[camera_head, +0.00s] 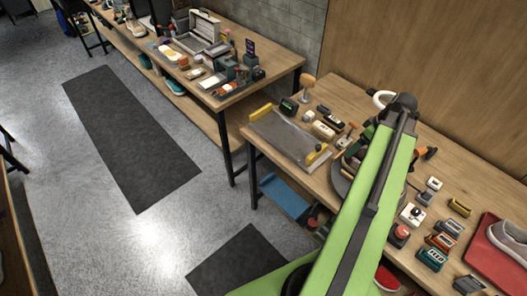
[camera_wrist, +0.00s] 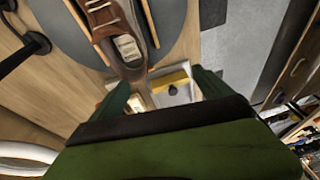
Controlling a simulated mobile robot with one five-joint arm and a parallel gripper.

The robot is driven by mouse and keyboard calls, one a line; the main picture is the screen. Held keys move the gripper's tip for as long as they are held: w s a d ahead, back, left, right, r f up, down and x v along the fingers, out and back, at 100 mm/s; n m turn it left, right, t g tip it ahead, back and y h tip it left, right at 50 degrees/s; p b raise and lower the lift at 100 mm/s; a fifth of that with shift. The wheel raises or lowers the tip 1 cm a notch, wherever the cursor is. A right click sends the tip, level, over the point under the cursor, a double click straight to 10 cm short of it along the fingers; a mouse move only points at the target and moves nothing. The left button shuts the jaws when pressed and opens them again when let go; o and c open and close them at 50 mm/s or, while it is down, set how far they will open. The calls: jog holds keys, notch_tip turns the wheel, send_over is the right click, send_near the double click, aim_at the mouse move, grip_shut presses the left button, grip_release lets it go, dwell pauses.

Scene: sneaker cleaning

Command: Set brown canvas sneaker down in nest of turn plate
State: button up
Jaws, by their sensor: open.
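In the wrist view the brown canvas sneaker (camera_wrist: 122,48), with pale laces or tongue, lies between the wooden rails (camera_wrist: 152,22) of the nest on the dark round turn plate (camera_wrist: 185,42). Its near end reaches toward my gripper (camera_wrist: 162,82). My gripper's two green fingers are spread apart with nothing clearly held between them. The sneaker's near end is close to the left finger; I cannot tell whether they touch. In the head view my green arm covers most of the turn plate (camera_head: 341,184), and the sneaker and fingers cannot be made out.
Several small boxes and a grey shoe on a red mat (camera_head: 490,252) are at right. A white ring (camera_head: 382,99) stands behind. Another cluttered bench (camera_head: 285,62) is farther left.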

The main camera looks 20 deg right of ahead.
jog(key=w+a+g, duration=0.2)
jog(key=w+a, duration=0.8)
jog(key=a, duration=0.3)
jog(key=w+a+m+h, duration=0.1)
jog(key=w+a, duration=0.1)
jog(key=a, duration=1.3)
jog(key=w+a+f+m+g+h, duration=0.1)
jog(key=w+a, duration=0.2)
jog(key=a, duration=1.2)
jog(key=shift+w+m, duration=0.35)
jog(key=shift+m, duration=0.05)
jog(key=shift+f, duration=0.1)
notch_tip(320, 180, down, 6)
jog(key=b, duration=0.5)
jog(key=shift+b, duration=0.4)
jog(key=shift+c, duration=0.3)
